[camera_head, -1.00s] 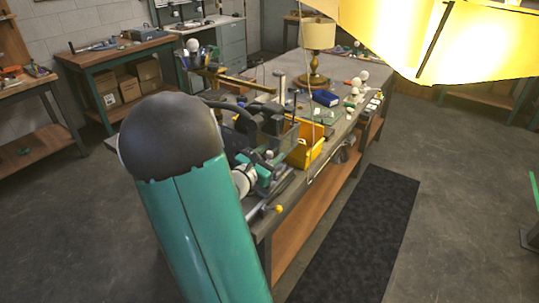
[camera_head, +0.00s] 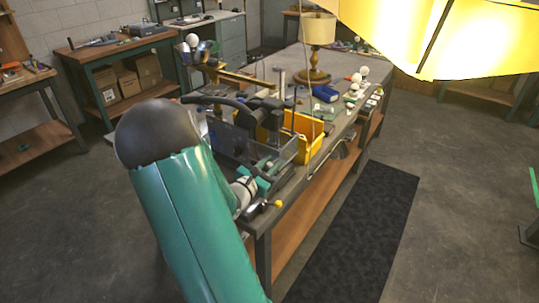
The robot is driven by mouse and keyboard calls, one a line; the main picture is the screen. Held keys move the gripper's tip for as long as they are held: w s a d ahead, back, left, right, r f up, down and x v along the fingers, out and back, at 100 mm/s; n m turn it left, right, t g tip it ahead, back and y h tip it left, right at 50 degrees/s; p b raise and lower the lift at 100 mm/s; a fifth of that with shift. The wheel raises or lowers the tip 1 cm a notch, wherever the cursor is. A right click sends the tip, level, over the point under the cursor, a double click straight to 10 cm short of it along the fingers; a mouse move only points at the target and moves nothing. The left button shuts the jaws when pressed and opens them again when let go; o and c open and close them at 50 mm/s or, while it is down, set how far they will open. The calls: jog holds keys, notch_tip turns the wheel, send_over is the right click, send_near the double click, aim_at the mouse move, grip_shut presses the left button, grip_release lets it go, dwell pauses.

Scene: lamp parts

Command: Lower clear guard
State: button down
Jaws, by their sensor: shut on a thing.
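The clear guard (camera_head: 286,150) is a see-through panel with a thin pale edge, over the dark machine at the near end of the workbench. My gripper (camera_head: 270,172), small with teal parts beyond a white wrist joint, is at the guard's near lower edge and is shut on it. The fingertips are too small to make out clearly. My large green arm link and its dark joint hide the left part of the machine.
A yellow bin (camera_head: 302,136) stands just behind the guard. A yellow ball knob (camera_head: 278,203) sticks out at the bench's near edge.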

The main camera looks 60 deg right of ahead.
jog(key=shift+a+f, duration=0.1)
jog(key=shift+f, duration=1.85)
jog(key=c, duration=1.2)
grip_release()
jog(key=shift+w+f, duration=0.1)
jog(key=shift+f, duration=0.05)
jog(key=w+a, duration=0.2)
jog(key=a, duration=1.1)
jog(key=shift+a, duration=0.3)
jog(key=shift+r, duration=0.2)
